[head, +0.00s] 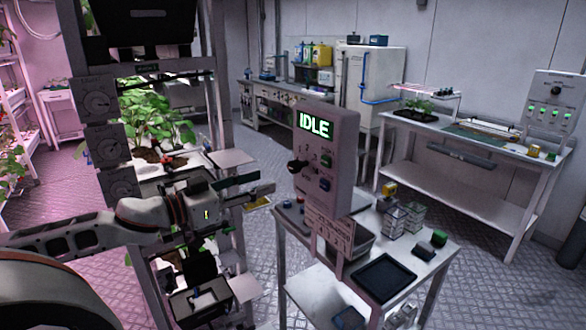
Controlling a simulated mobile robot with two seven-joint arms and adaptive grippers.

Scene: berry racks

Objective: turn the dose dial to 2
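The dose dial (297,166) is a dark knob on the face of a grey control box (343,160), with small marks around it too small to read. I cannot tell which mark it points at. My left gripper (264,183) is left of the box and lower than the dial. Its fingers look apart and empty, pointing right towards the box, not touching the dial. My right gripper is not in view.
The box stands on a post at a small white table (440,247) with a black tray (384,277) and clear containers. A rack with round dials (97,101) and plants stands at the left. A bench (470,137) is at the back right. Floor between is clear.

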